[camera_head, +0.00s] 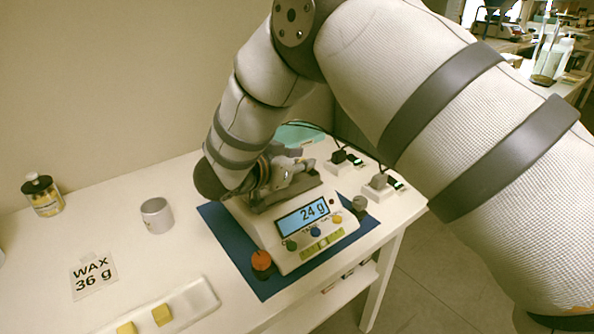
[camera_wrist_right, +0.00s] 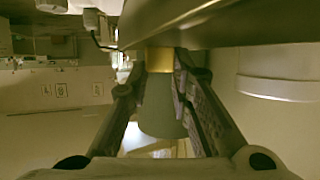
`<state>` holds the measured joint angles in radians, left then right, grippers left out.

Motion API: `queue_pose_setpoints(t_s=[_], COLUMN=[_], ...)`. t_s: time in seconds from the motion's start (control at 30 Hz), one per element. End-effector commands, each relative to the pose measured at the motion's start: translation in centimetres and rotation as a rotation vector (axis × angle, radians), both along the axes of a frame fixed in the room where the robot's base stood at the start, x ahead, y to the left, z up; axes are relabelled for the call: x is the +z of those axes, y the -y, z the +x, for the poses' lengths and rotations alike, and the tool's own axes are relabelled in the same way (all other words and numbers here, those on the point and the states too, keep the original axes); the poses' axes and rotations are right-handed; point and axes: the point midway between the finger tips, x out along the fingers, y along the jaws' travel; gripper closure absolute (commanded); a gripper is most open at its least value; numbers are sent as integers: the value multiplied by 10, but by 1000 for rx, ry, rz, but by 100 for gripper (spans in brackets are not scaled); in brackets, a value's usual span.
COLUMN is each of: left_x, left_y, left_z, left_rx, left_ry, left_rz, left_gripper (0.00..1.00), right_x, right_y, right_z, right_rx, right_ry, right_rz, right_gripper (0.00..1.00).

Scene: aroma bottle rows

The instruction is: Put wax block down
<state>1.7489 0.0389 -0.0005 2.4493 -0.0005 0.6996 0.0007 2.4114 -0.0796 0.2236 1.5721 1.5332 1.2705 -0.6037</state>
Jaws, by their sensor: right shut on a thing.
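My right gripper (camera_head: 282,178) is low over the pan of the white scale (camera_head: 298,225). The scale's display reads 24 g. In the right wrist view the gripper (camera_wrist_right: 160,72) is shut on a yellow wax block (camera_wrist_right: 159,59), held between the fingertips. The block is hidden in the head view, and I cannot tell whether it touches the pan. Two other yellow wax blocks (camera_head: 162,314) (camera_head: 127,327) lie in a long white tray (camera_head: 200,296) at the front. A card (camera_head: 93,275) reads "WAX 36 g". My left gripper is not in view.
The scale stands on a blue mat (camera_head: 232,246). An orange-topped item (camera_head: 262,261) and a small grey weight-like item (camera_head: 359,204) flank it. Sockets with plugs (camera_head: 378,187) lie behind right.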

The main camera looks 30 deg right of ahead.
Motion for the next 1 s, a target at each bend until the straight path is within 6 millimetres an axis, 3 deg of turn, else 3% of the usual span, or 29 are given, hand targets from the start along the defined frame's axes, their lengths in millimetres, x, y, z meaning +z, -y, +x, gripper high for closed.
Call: queue_pose_setpoints(t_s=[0.03,0.1,0.57,0.6,0.63,1.0], left_x=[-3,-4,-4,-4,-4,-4], left_y=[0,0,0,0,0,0], left_z=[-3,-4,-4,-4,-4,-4], left_rx=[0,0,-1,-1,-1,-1], left_ry=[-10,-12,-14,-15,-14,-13], left_rz=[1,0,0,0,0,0], left_gripper=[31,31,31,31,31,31], right_x=[-16,-22,-28,-29,-29,-27], right_y=[-1,-1,-1,-1,-1,-1], right_z=[-1,-1,-1,-1,-1,-3], right_rx=[1,0,1,1,1,0], right_ry=[-10,-7,-4,-4,-4,-8], right_rz=[-1,0,2,3,3,7], right_gripper=[91,91,91,78,72,72])
